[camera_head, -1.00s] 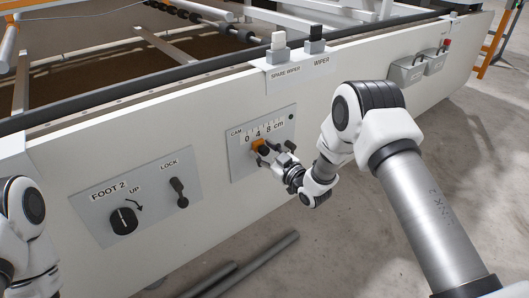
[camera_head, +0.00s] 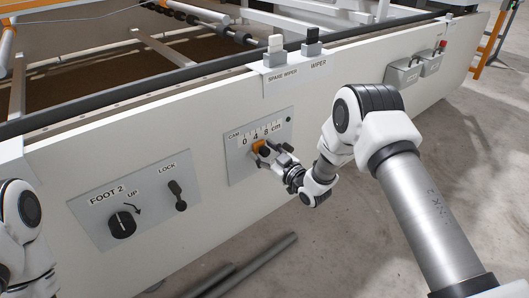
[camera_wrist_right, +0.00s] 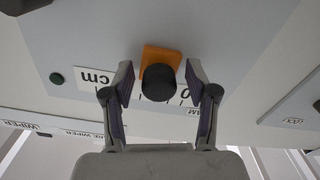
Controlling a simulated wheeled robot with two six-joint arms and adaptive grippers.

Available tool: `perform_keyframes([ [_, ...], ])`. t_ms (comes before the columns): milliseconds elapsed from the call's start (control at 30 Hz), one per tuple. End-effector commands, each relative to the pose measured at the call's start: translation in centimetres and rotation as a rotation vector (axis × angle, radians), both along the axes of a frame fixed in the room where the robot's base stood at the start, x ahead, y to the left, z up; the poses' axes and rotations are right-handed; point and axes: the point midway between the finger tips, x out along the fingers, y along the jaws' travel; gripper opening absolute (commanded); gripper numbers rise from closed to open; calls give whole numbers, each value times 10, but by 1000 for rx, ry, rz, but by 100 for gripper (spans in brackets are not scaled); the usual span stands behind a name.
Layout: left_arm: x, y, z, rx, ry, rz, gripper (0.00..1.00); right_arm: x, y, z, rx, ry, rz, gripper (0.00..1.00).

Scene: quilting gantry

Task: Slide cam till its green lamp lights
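The cam panel (camera_head: 236,168) is a grey plate on the white side beam with a 0-4-8 cm scale. Its slider is an orange plate (camera_wrist_right: 170,55) with a black round knob (camera_wrist_right: 158,79); in the head view the orange part (camera_head: 257,145) sits below the scale, near the 4. The lamp (camera_wrist_right: 57,78) beside the "cm" end looks dark green, not lit; it also shows dark in the head view (camera_head: 288,119). My right gripper (camera_wrist_right: 159,72) is open, its fingers either side of the knob with gaps. My left gripper is out of view.
Left of the cam panel is a FOOT 2 panel (camera_head: 90,222) with a dial (camera_head: 122,225) and a LOCK lever (camera_head: 178,194). White spare wiper (camera_head: 275,50) and black wiper (camera_head: 312,42) switches stand on the beam's top edge. Grey boxes (camera_head: 403,75) are at right.

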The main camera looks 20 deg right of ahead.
Motion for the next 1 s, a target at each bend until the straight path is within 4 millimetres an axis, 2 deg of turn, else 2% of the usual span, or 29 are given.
perform_keyframes([
  [133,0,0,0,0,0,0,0,-4,-2,-1,1,3,-2,57],
  [233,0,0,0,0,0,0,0,-16,-7,-2,0,5,-3,57],
  [500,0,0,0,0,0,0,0,-80,-30,-1,3,5,-2,57],
  [633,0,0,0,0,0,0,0,-102,-37,-1,2,3,-1,57],
  [767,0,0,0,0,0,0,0,-111,-40,0,1,0,1,57],
  [1000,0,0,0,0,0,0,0,-112,-40,0,0,0,2,57],
])
